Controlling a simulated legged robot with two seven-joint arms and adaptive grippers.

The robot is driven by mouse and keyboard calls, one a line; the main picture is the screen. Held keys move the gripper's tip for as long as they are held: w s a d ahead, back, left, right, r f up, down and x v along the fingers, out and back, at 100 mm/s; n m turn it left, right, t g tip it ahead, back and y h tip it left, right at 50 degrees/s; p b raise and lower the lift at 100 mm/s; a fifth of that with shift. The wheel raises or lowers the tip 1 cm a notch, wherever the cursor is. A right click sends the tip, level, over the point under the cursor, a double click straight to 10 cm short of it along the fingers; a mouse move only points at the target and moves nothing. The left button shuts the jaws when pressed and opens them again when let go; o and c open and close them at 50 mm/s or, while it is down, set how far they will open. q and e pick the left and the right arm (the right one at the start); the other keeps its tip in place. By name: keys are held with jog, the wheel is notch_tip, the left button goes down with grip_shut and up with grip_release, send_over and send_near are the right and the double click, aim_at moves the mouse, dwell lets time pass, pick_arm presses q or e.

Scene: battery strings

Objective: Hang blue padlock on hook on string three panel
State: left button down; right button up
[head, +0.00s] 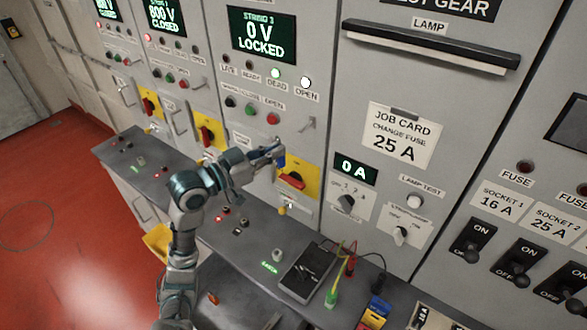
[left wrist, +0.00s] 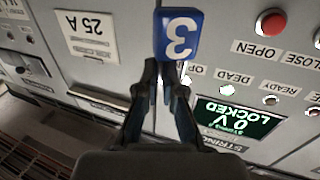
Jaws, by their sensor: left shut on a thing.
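The blue padlock (left wrist: 178,35), with a white 3 that appears upside down, is between the fingertips of my left gripper (left wrist: 163,75) in the left wrist view. Its shackle is not clear there. In the head view my left gripper (head: 272,155) is shut on it, and only a small blue part (head: 280,161) shows. The gripper is in front of the string three panel (head: 240,82), just above the red switch on its yellow plate (head: 312,178). A small metal hook or lever (head: 308,124) sticks out of the panel, above and right of the gripper. My right gripper is not in view.
The panel's display (head: 262,36) reads 0 V LOCKED. A grey bench ledge (head: 215,225) with small knobs and lamps runs below the panels. A meter (head: 306,270) with green and red leads lies at its right. A job card (head: 402,135) is on the neighbouring cabinet.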

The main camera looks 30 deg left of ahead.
aim_at(300, 133)
pick_arm(q)
jog(key=shift+w+a+f, duration=0.1)
jog(key=shift+w+a, duration=0.05)
jog(key=shift+w, duration=0.55)
jog(key=x, duration=0.4)
jog(key=a+x, duration=0.1)
jog(key=x, duration=0.1)
jog(key=shift+w, duration=0.3)
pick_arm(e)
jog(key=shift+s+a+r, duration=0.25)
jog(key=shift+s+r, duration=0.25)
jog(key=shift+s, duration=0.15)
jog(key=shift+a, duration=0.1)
